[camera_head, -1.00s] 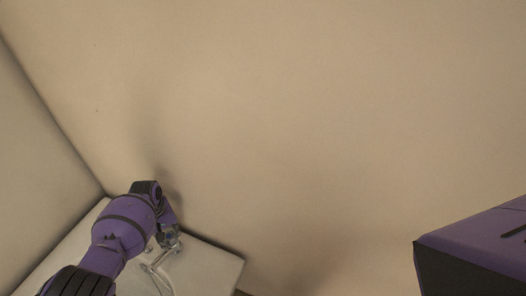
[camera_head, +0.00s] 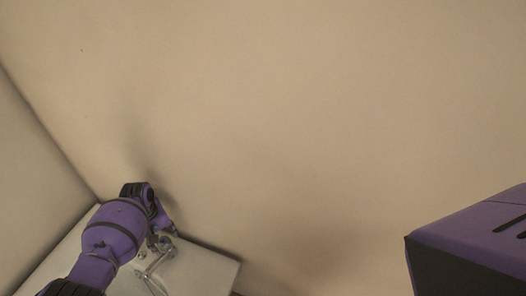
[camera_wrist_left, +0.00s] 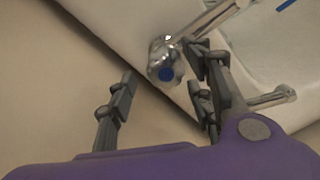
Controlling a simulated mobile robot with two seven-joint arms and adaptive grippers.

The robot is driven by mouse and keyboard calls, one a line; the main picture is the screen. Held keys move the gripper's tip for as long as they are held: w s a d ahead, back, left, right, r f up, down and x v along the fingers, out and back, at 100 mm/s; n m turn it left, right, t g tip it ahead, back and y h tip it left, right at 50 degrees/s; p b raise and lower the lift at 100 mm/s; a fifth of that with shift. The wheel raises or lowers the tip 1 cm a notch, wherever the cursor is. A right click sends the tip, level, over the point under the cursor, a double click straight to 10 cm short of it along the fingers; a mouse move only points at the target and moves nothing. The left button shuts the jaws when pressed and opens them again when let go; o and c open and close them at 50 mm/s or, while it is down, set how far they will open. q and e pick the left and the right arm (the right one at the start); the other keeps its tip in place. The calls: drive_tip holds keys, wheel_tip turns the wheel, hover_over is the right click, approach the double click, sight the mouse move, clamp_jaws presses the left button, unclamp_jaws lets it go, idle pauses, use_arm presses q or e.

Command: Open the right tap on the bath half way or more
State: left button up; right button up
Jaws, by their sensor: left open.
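The bath (camera_head: 205,268) is white, at the lower left of the head view, with chrome tap fittings (camera_head: 153,268) at its wall end. My left gripper (camera_wrist_left: 160,72) is open, with one finger on each side of this handle in the picture. The right-hand finger looks very close to it; I cannot tell whether they touch. In the head view my left gripper (camera_head: 166,225) is over the taps and partly hides them. My right gripper is out of view.
The beige back wall (camera_head: 300,120) rises close behind the taps, and a side wall (camera_head: 35,170) meets it at the left. In the wrist view a chrome pipe (camera_wrist_left: 215,17) and another chrome fitting (camera_wrist_left: 272,97) lie close to the right-hand finger.

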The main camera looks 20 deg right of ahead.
use_arm(q)
wheel_tip(320, 180, up, 11)
idle(0.3)
drive_tip(key=shift+s+d+f, duration=0.1)
drive_tip(key=m+b, duration=0.5)
drive_tip(key=m, duration=0.3)
hover_over(164, 241)
drive_tip(key=f, duration=0.4)
drive_tip(key=shift+s+a, duration=0.15)
drive_tip(key=shift+a, duration=0.05)
drive_tip(key=shift+d+f, duration=0.2)
wheel_tip(164, 241, down, 7)
drive_tip(key=shift+f+b, duration=0.15)
drive_tip(key=shift+b, duration=0.3)
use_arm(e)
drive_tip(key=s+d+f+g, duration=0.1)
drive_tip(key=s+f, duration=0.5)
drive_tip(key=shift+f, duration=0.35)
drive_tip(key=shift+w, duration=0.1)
